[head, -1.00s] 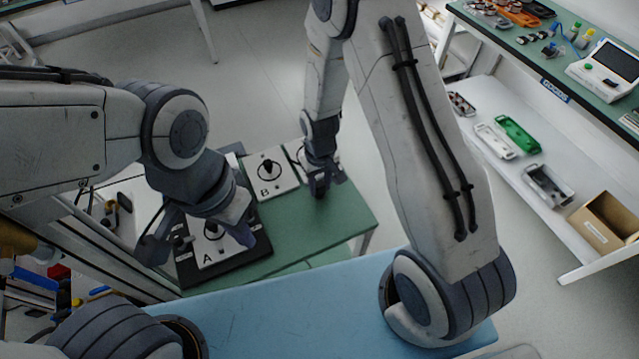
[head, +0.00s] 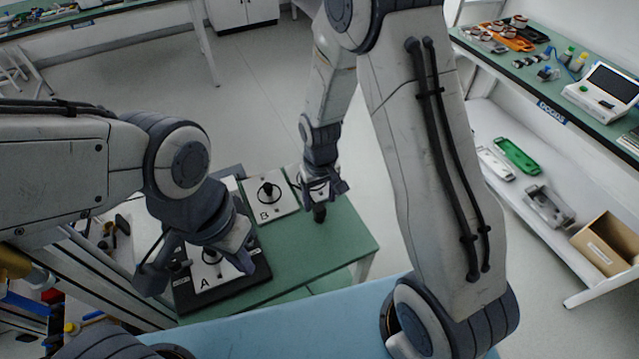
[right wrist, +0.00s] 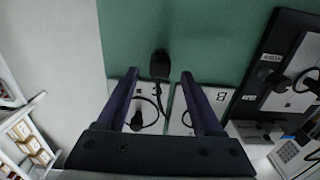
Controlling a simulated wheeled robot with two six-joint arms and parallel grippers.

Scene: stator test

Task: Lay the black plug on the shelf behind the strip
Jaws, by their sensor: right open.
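The black plug (head: 320,213) is on the green surface (head: 345,240), in front of the white plates. In the right wrist view the plug (right wrist: 160,64) shows just beyond and between my fingertips, with a dark cable trailing towards the plates. My right gripper (head: 325,191) is open and empty, just above and behind the plug in the head view; it also shows in the right wrist view (right wrist: 161,74). My left gripper (head: 198,265) is open over plate A (head: 207,278), with a finger on either side of its black knob. I cannot tell which part is the strip.
Plate B (head: 280,207) stands beside plate A, with another plate partly hidden behind my right gripper. A black base (head: 255,278) lies under plate A. The green surface right of the plug is clear. A white-shelved bench with trays and a cardboard box (head: 605,243) stands at right.

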